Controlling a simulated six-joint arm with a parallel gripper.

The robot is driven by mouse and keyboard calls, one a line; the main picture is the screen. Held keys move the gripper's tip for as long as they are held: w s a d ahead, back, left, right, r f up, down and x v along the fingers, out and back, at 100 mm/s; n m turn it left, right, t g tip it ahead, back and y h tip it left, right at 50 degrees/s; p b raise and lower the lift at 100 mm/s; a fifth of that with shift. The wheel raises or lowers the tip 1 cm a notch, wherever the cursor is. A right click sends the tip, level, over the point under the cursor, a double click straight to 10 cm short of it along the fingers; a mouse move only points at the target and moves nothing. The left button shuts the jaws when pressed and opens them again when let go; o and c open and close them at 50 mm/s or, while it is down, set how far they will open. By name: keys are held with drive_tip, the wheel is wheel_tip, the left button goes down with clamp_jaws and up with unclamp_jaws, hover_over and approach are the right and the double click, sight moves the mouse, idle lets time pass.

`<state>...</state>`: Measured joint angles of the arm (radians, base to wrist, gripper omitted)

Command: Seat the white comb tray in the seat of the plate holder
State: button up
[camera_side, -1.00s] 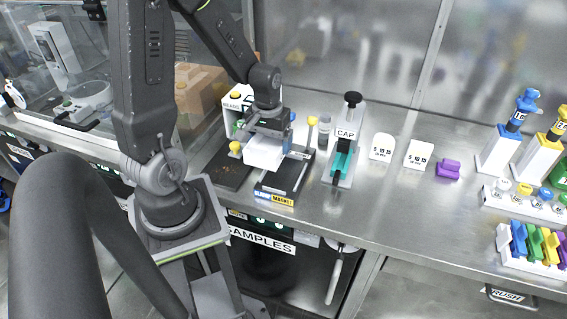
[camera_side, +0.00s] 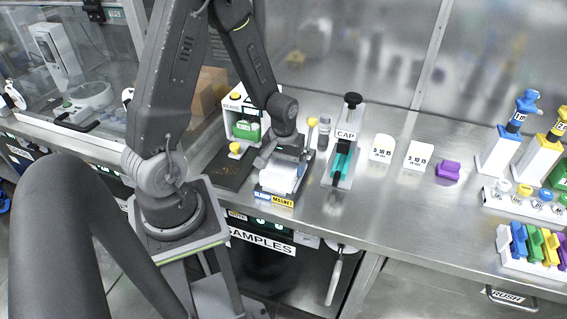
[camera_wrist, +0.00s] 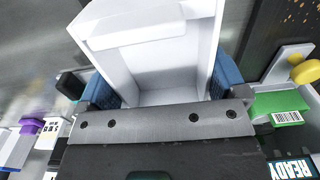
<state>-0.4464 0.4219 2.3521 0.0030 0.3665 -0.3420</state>
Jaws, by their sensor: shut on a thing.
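The white comb tray (camera_side: 284,178) is held in my gripper (camera_side: 287,158), over the plate holder (camera_side: 276,200) with the blue and yellow MAGNET label on its front. In the wrist view the tray (camera_wrist: 152,62) fills the upper middle, a white open box with its inside showing. The blue pads of my gripper (camera_wrist: 163,84) press on its left and right sides. The holder's seat is mostly hidden beneath the tray and gripper. I cannot tell whether the tray touches the seat.
A yellow-knobbed post (camera_side: 312,122) stands at the holder's right rear. The CAP stand (camera_side: 346,150) is close on the right. A dark perforated mat (camera_side: 230,172) lies to the left, with a white station holding a green block (camera_side: 246,130) behind.

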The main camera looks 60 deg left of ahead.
drive_tip(key=o, duration=0.6)
drive_tip(key=shift+f, duration=0.1)
wheel_tip(320, 180, up, 11)
drive_tip(key=s+d+r+m+t, duration=0.2)
drive_tip(key=s+d+r+m, duration=0.1)
drive_tip(key=d+r, duration=0.1)
drive_tip(key=s+d+r+m+t, duration=0.1)
drive_tip(key=s+d+r+m, duration=0.1)
drive_tip(key=d+r, duration=0.3)
drive_tip(key=s+d+r+m+t, duration=0.2)
drive_tip(key=s+d+r+m, duration=0.1)
drive_tip(key=d+r+m, duration=0.1)
drive_tip(key=shift+s+d+r+t, duration=0.2)
drive_tip(key=shift+s+r+t, duration=0.15)
drive_tip(key=shift+r, duration=0.35)
